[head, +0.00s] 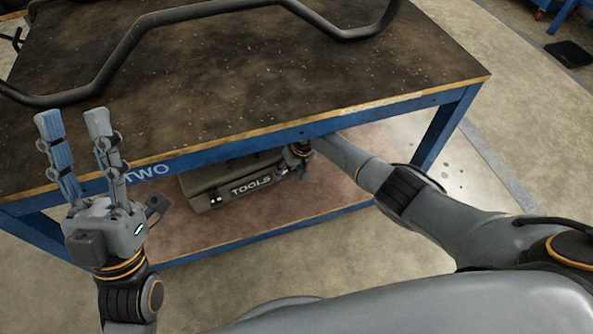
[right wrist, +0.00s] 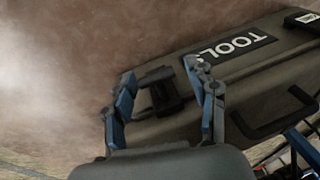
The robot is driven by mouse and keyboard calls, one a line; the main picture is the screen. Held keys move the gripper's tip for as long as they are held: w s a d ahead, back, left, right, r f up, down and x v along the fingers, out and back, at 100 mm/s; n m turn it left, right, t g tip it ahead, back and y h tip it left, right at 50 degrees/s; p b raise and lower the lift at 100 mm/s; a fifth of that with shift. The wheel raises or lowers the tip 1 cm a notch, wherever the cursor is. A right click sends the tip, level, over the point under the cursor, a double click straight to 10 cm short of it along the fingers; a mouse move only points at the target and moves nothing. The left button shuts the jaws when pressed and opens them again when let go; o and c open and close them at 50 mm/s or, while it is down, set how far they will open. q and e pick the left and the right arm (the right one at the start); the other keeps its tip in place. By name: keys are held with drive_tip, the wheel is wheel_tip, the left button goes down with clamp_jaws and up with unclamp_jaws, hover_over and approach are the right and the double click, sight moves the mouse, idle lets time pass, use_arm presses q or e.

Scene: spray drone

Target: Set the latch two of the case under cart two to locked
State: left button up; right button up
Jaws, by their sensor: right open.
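The case (head: 215,183), olive-grey with a "TOOLS" label, rests on the lower shelf under the blue cart marked "TWO" (head: 145,172). My right gripper (head: 298,152) reaches under the cart top to the right end of the case, partly hidden by the edge. In the right wrist view, my right gripper (right wrist: 160,74) is open, its fingers on either side of a dark latch (right wrist: 163,92) on the case (right wrist: 205,98). I cannot tell whether they touch it, or the latch's setting. My left gripper (head: 73,116) is open and empty, fingers up, in front of the cart's left side.
A black bent tube frame (head: 130,40) lies on the worn cart top (head: 300,85). The case's handle (right wrist: 275,118) and another latch (right wrist: 303,20) show in the right wrist view. The lower shelf (head: 235,238) is bare in front of the case.

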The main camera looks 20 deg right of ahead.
drive_tip(key=shift+s+d+r, duration=0.1)
drive_tip(key=shift+d+r, duration=0.05)
drive_tip(key=shift+r, duration=0.35)
drive_tip(key=s+d, duration=0.6)
drive_tip(key=d, duration=0.4)
drive_tip(key=shift+s, duration=0.4)
